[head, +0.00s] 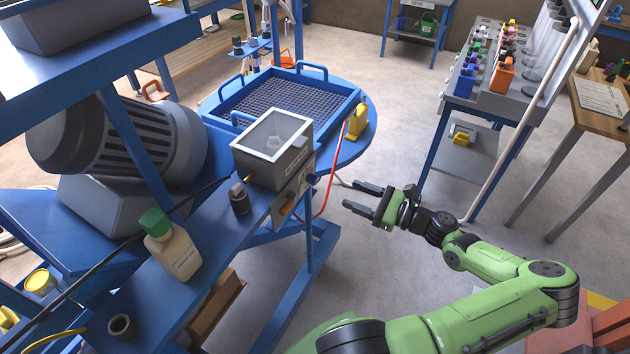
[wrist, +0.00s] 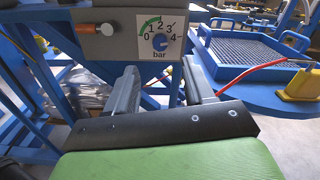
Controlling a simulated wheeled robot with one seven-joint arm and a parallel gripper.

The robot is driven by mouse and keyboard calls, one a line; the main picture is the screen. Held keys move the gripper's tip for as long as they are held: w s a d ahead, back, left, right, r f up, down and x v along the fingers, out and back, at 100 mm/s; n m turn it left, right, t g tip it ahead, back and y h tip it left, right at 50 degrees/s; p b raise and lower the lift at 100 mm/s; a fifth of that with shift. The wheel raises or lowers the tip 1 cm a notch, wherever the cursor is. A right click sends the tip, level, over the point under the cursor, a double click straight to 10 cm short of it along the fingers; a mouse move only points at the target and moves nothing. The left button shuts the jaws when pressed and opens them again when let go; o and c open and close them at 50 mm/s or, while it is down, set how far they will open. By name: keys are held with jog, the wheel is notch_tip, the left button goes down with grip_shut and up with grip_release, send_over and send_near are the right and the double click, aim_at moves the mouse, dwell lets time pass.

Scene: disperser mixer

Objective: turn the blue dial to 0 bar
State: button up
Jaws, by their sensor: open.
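The blue dial (wrist: 160,42) sits on a white scale plate (wrist: 145,28) marked 0 to 4 bar with a green arc, on a grey panel in the wrist view. Its pointer is too small to read surely. In the head view, the dial (head: 312,179) shows edge-on on the panel under the grey box. My gripper (head: 352,196) is open and empty, to the right of the panel and apart from it. In the wrist view, the open fingers (wrist: 161,80) point toward the panel, with the dial above the gap between them.
An orange handle (wrist: 86,29) sticks out left of the scale. A red hose (head: 330,176) hangs right of the dial, near a yellow can (head: 358,121) on the round blue table. A dark knob (head: 239,198) and a bottle (head: 170,248) stand on the frame. Floor around my gripper is clear.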

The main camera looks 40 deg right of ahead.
aim_at(317, 180)
jog(key=x, duration=1.1)
jog(key=shift+f+b, duration=0.1)
jog(key=shift+b, duration=0.25)
grip_shut()
